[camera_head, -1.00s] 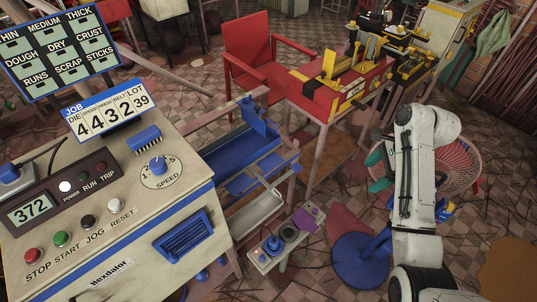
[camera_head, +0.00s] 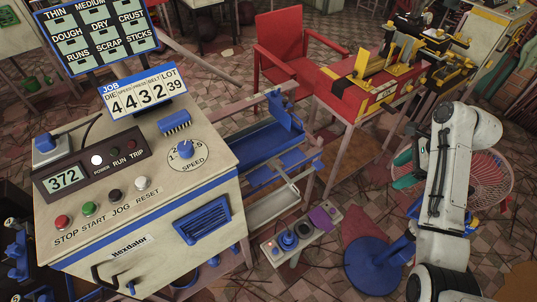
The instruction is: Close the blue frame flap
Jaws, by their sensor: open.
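A blue-framed slatted panel (camera_head: 202,220) is set in the front face of the beige control cabinet (camera_head: 85,240). To the right of the cabinet, a blue trough (camera_head: 262,147) carries a small raised blue plate (camera_head: 285,112) at its far end and blue parts (camera_head: 300,160) along its near side. I cannot tell for certain which of these is the blue frame flap, or how far it stands open. My white arm rises at the right, well apart from the cabinet and the trough. My gripper cannot be made out; the arm's end is hidden.
A small switch box (camera_head: 290,240) stands low beside the cabinet. A red chair (camera_head: 290,50) and a red bench machine (camera_head: 355,95) stand behind. Tiled floor shows between them.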

